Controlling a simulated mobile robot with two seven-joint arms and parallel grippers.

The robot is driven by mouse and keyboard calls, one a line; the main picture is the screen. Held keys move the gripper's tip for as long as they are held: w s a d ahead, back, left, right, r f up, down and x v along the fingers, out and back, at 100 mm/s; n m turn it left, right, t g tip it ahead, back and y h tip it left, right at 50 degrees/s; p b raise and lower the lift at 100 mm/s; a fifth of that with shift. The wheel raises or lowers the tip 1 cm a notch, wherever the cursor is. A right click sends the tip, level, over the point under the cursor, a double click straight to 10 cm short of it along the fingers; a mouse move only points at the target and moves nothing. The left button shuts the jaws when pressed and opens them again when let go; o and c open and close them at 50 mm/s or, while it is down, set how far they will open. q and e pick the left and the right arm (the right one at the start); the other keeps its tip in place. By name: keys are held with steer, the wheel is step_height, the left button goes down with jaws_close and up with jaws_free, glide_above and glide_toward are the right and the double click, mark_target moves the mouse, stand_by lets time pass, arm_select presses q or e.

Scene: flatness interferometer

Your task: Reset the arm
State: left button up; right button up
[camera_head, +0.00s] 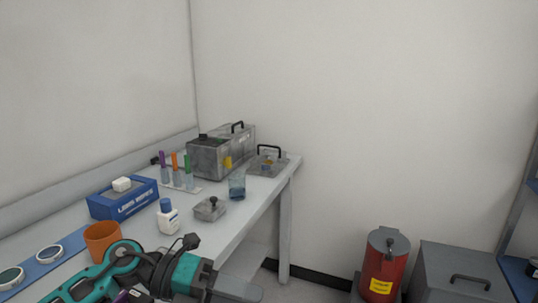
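My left arm, teal and dark grey, crosses the bottom of the head view in front of the table. It ends in a grey part at the bottom edge, which looks like my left gripper (240,289). The separate fingertips cannot be made out, so I cannot tell whether it is open or shut. I see nothing clearly held in it. It is at the front side of the table, below and right of the orange cup (102,244). My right arm and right gripper are not in view.
The white table (227,232) holds a blue wipes box (127,201), a white bottle (167,218), a glass beaker (237,187), a lidded metal dish (210,209), test tubes (176,175) and a metal bath (211,157). A red bin (384,263) and grey chest (458,273) stand right.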

arm_select(q)
steer(key=w+a+f+n+t+y, duration=0.1)
steer(key=a+f+n+t+y, duration=0.2)
steer(key=n+t, duration=0.8)
steer(key=w+a+f+n+t+y, duration=0.1)
steer(key=a+f+n+t+y, duration=0.35)
steer(key=n, duration=1.15)
steer(key=s+a+f+n+g+y, duration=0.1)
steer(key=s+a+f+n+y, duration=0.1)
steer(key=s+f+n, duration=0.3)
steer(key=s+a+f+n+g+y, duration=0.2)
steer(key=s+f+n, duration=0.3)
steer(key=f, duration=0.8)
steer(key=s+a+y, duration=0.1)
steer(key=s, duration=0.2)
steer(key=shift+s+a, duration=0.2)
steer(key=shift+a, duration=0.1)
steer(key=shift+r+y, duration=0.1)
steer(key=shift+y, duration=0.15)
